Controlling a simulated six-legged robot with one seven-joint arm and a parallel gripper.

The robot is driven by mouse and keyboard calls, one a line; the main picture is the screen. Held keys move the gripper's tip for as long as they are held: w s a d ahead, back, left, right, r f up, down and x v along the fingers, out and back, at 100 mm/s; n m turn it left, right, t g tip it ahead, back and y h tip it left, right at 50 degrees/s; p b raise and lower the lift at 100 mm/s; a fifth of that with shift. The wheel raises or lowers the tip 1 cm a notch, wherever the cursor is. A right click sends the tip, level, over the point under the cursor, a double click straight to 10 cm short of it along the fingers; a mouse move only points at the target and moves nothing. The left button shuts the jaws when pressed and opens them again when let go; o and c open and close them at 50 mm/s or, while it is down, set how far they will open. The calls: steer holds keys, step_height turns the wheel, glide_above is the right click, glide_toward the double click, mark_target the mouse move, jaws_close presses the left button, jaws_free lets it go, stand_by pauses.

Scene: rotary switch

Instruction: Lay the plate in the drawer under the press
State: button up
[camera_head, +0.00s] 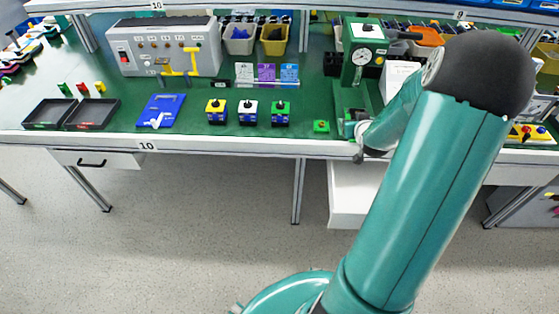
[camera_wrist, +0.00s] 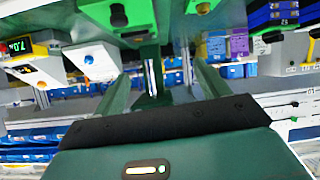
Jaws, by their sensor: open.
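The green press (camera_head: 362,62), with a round dial, stands at the back right of the bench. Under the bench edge below it is a white drawer (camera_head: 345,190), partly hidden by my arm; it seems to project forward, and I cannot see inside it. A flat blue plate-like piece (camera_head: 160,111) with a white part on it lies on the bench left of centre; I cannot tell whether it is the task's plate. My gripper (camera_head: 364,153) is at the bench's front edge, by the press base and above the drawer. In the wrist view its two green fingers (camera_wrist: 163,85) are apart, with no held object visible.
Two black trays (camera_head: 69,114) lie at the left. A grey control box (camera_head: 164,46) stands behind. A closed-looking drawer (camera_head: 92,160) hangs at the left. The floor in front is clear.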

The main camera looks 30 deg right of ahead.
steer(key=w+a+r+n+g+y, duration=0.1)
steer(key=a+r+n+g, duration=0.1)
steer(key=a+r, duration=0.75)
steer(key=s+a+r+y, duration=0.1)
steer(key=s+a+r, duration=0.1)
steer(key=a, duration=0.5)
steer(key=s+a+r+n+g, duration=0.1)
steer(key=s+a+r, duration=0.2)
steer(key=a, duration=0.4)
steer(key=s+a+r+y, duration=0.1)
steer(key=s+a+r, duration=0.2)
steer(key=s+a, duration=0.2)
steer(key=shift+a+n+g+y, duration=0.3)
steer(key=shift+a+g, duration=0.1)
steer(key=shift+a, duration=0.6)
steer(key=shift+o, duration=0.5)
steer(key=s+a+r+n+g+y, duration=0.1)
steer(key=s+a+y, duration=0.1)
steer(key=s+a, duration=0.5)
steer(key=shift+s+a+r, duration=0.15)
steer(key=shift+s+r, duration=0.2)
steer(key=shift+s, duration=0.6)
steer(key=shift+s+a, duration=0.15)
steer(key=shift+s, duration=0.1)
